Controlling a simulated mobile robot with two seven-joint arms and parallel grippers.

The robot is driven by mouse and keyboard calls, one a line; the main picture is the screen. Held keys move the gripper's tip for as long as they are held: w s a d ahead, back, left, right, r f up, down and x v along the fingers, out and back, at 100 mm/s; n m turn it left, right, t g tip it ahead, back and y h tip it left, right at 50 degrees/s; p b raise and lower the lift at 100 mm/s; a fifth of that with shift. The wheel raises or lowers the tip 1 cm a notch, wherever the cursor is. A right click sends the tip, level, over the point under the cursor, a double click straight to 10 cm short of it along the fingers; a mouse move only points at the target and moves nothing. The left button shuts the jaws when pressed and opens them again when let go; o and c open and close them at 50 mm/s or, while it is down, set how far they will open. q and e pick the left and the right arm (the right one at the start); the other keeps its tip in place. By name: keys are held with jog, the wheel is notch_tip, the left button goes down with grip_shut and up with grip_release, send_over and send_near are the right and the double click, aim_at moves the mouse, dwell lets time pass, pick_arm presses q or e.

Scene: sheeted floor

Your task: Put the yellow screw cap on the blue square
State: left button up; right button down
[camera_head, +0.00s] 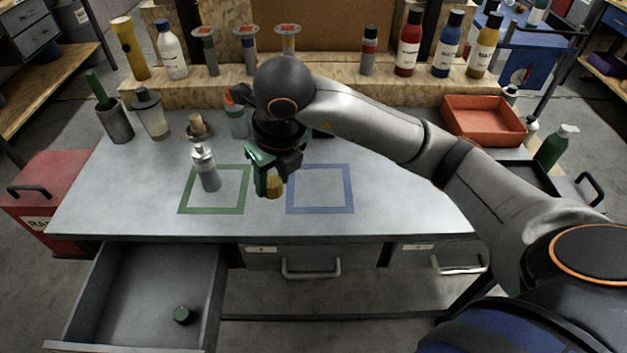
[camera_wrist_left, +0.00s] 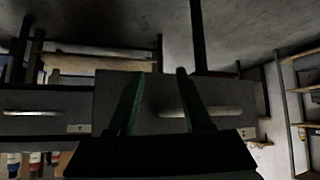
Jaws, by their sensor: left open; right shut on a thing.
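The yellow screw cap (camera_head: 274,185) is between the fingers of my right gripper (camera_head: 268,182), which is shut on it. In the head view it shows between the green square (camera_head: 239,209) and the blue square (camera_head: 291,204), left of the blue outline. Its exact height over the table is hard to tell. The blue square's inside is bare. My left gripper (camera_wrist_left: 160,95) shows only in the left wrist view. Its two green fingers are apart with nothing between them, and grey drawer fronts with handles lie beyond.
A grey-white bottle (camera_head: 207,170) stands in the green square. Several bottles line the wooden shelf (camera_head: 350,88) behind. An orange tray (camera_head: 484,119) is at the back right. The table right of the blue square is clear.

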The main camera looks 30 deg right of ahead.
jog(key=shift+w+r+m, duration=0.3)
jog(key=shift+w+m, duration=0.1)
jog(key=shift+m, duration=0.3)
jog(key=w+d+f+b, duration=0.2)
jog(key=w+d+f, duration=0.15)
jog(key=d, duration=0.45)
send_over(318, 185)
jog(key=s+a, duration=0.1)
jog(key=f, duration=0.5)
jog(key=shift+s, duration=0.2)
jog(key=shift+w+d+f, duration=0.1)
jog(key=shift+f, duration=0.1)
jog(key=f, duration=0.1)
jog(key=f+p, duration=0.1)
jog(key=f, duration=0.1)
jog(key=shift+d, duration=0.35)
jog(key=shift+w+f, duration=0.1)
jog(key=shift+f, duration=0.35)
jog(key=shift+f, duration=0.1)
jog(key=shift+c, duration=2.1)
grip_release()
